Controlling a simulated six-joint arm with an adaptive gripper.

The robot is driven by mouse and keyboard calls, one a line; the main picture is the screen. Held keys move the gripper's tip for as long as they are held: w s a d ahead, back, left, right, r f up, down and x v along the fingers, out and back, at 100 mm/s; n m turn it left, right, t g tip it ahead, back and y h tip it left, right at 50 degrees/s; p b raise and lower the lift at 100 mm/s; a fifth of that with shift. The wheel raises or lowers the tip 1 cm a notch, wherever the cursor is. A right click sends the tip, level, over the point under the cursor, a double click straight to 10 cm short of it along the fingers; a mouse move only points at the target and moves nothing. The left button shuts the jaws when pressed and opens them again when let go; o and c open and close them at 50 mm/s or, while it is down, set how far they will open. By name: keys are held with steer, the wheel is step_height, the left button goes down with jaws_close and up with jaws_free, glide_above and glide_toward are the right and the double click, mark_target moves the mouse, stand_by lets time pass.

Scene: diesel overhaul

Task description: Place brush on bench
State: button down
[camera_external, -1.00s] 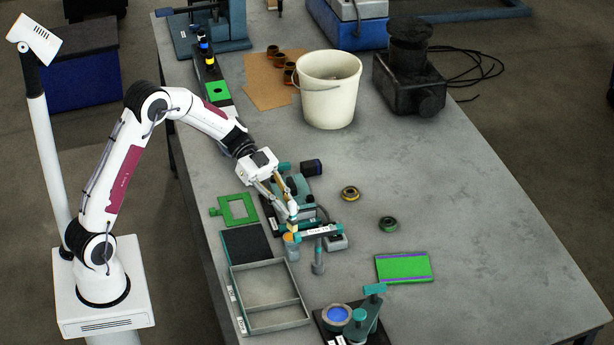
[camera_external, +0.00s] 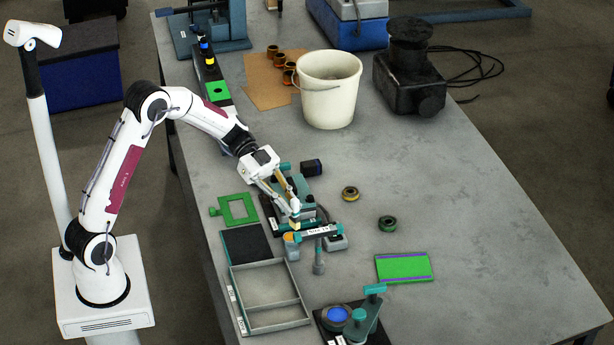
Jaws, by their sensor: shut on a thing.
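My gripper (camera_external: 292,208) is shut on the brush (camera_external: 280,186). The brush has a tan handle, and its pale tip (camera_external: 295,225) points down just below my fingers. The brush is held tilted above the small teal fixture, near a labelled bar (camera_external: 318,233). My fingers hide part of the brush. The grey bench (camera_external: 480,220) lies under everything. I cannot tell whether the brush tip touches anything.
A small cup with an orange top (camera_external: 291,246) and a grey post (camera_external: 319,262) stand close below my gripper. A divided grey tray (camera_external: 268,288), a green frame (camera_external: 236,208) and a green plate (camera_external: 404,267) lie around. The bench's right side is clear.

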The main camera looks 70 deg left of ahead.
steer(key=w+a+r+n+t+y, duration=0.3)
steer(key=w+a+r+n+t, duration=0.1)
steer(key=w+a, duration=0.35)
steer(key=w+a+r+n+t+y, duration=0.3)
steer(key=w+a+r+n+y, duration=0.15)
steer(key=w+a, duration=0.35)
steer(key=a+n+t+y, duration=0.1)
steer(key=a+n+y, duration=0.4)
steer(key=a, duration=0.8)
steer(key=s+a+f+n+g+y, duration=0.2)
steer(key=s+a+f+n+y, duration=0.2)
steer(key=a, duration=0.5)
steer(key=s+a+f+n+g+y, duration=0.2)
steer(key=s+a+f+n+y, duration=0.3)
steer(key=a, duration=0.5)
steer(key=shift+s+a+y, duration=0.15)
steer(key=shift+s+y, duration=0.3)
steer(key=shift+s, duration=0.35)
step_height(320, 180, down, 6)
